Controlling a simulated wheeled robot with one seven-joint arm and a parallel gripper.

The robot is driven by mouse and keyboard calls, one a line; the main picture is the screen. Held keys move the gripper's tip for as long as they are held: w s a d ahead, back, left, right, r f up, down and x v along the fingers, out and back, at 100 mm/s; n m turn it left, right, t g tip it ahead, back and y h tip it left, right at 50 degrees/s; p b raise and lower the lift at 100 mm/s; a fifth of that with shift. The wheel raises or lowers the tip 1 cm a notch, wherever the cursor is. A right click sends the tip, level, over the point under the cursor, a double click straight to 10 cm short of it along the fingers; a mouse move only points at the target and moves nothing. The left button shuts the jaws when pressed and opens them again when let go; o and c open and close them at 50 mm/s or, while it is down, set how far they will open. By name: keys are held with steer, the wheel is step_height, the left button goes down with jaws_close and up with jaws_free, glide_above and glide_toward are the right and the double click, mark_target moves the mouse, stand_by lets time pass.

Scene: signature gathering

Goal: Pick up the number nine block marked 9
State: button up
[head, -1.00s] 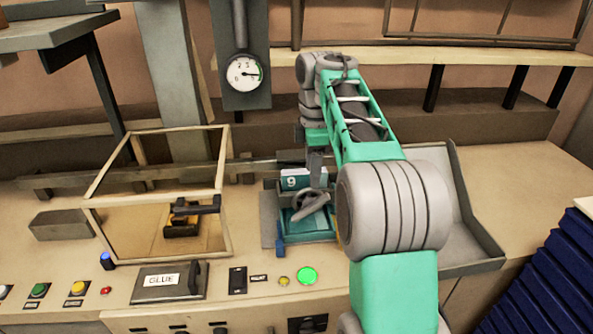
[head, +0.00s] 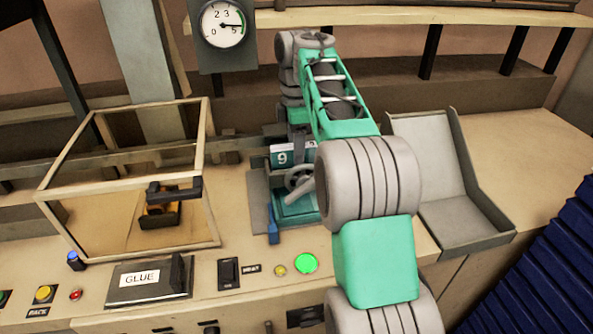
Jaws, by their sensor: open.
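My arm reaches over from the right and bends down at the wrist. My gripper (head: 298,138) is open and points down at the block's right end. The fingertips are small and partly hidden, so I cannot tell whether they touch the block or straddle it.
A wooden-framed clear case (head: 209,222) with a yellow and black item (head: 162,207) stands left. A glue box (head: 140,281) and a lit green button (head: 306,263) are at the front. A grey tray (head: 465,214) is right. A gauge (head: 222,24) hangs behind.

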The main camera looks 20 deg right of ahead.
steer(key=shift+c, duration=0.3)
jaws_close()
stand_by(0.3)
